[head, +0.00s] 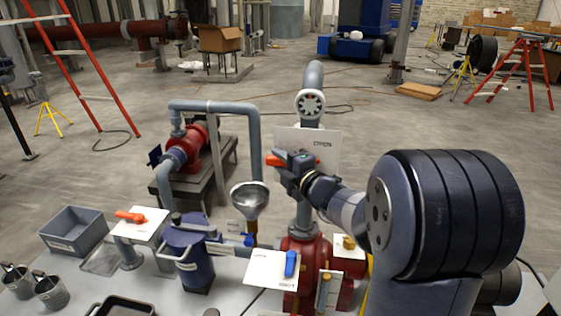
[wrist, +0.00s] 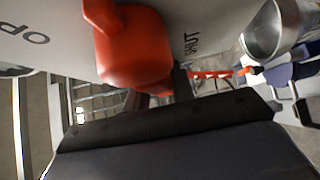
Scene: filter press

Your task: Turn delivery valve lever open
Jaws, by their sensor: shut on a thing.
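A red-orange lever (head: 277,160) sits at a white plate (head: 322,141) on the grey riser pipe, below a round gauge. The plate reads OPEN near its top in the head view. The lever sticks out to the left there. My gripper (head: 287,163) is shut on the lever, and its dark jaws hide part of it. In the wrist view the red lever (wrist: 132,48) is large, close above my dark gripper (wrist: 175,110). The plate (wrist: 60,30) shows part of OPEN on the left and SHUT to the right of the lever.
Below stand a plate with a blue lever (head: 290,263), a yellow lever (head: 348,242) and a red pump body (head: 302,246). Another orange lever (head: 130,216) is farther left.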

